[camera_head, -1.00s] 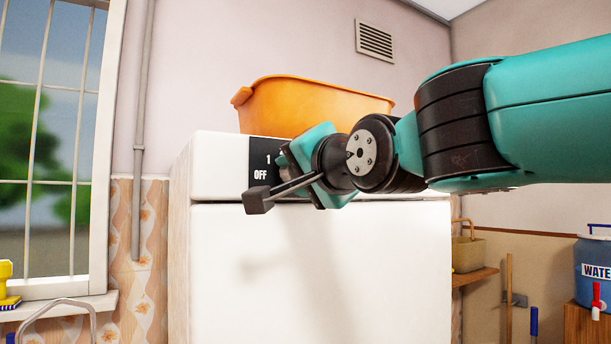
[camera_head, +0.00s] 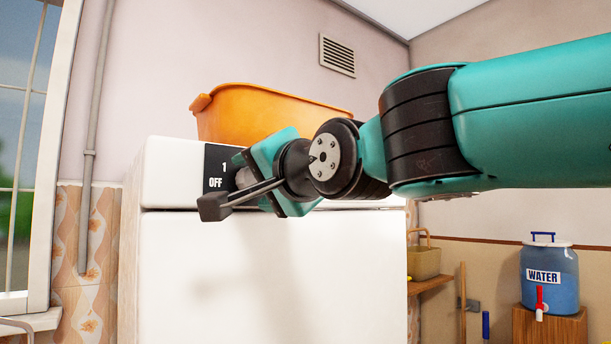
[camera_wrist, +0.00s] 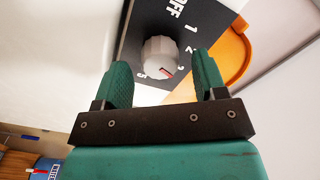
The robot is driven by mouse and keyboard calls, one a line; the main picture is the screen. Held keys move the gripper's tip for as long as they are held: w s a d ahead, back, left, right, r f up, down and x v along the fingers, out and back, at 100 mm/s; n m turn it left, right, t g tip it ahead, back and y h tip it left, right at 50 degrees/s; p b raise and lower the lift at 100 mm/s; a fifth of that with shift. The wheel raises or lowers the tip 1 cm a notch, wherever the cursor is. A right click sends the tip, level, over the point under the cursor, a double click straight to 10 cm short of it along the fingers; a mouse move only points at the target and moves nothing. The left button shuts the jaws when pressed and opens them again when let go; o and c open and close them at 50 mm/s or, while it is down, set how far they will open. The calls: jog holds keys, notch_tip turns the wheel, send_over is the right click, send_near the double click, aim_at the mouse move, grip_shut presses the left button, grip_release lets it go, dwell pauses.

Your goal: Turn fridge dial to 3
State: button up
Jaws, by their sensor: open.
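The fridge (camera_head: 265,265) is white, with a black dial panel (camera_head: 213,170) at its upper front that shows OFF and 1. In the wrist view the grey round dial (camera_wrist: 157,52) sits on this panel. Its red mark is at its lower right, near a partly legible figure that looks like 3. OFF, 1 and a 5 at the lower left also show. My gripper (camera_wrist: 162,64) is open, its two teal fingers on either side of the dial's lower part. I cannot tell if they touch it.
An orange basin (camera_head: 265,112) stands on top of the fridge, just above the panel. A blue water container (camera_head: 549,285) stands on a wooden block at the right. A basket (camera_head: 423,263) is on a shelf beside the fridge. A window is at the left.

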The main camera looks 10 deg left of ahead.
jog(key=b+v, duration=0.5)
jog(key=v, duration=1)
jog(key=shift+s+d, duration=0.25)
jog(key=shift+d, duration=0.05)
jog(key=d+f+n+g+h+p, duration=0.1)
jog(key=d+f+n+g+h, duration=0.15)
jog(key=d+f, duration=0.45)
jog(key=s+d+f+n+g+h+p, duration=0.1)
jog(key=d+f+g+h, duration=0.15)
jog(key=f, duration=0.95)
jog(key=d+f+n+g+h+p, duration=0.1)
jog(key=d+f+n+g+h, duration=0.2)
jog(key=f, duration=0.6)
jog(key=s+d+f+n+g+h, duration=0.1)
jog(key=s+d+f+n+g, duration=0.1)
jog(key=s+d+f, duration=0.5)
jog(key=shift+s+g+h, duration=0.3)
jog(key=shift+s+g, duration=0.45)
jog(key=shift+g, duration=0.05)
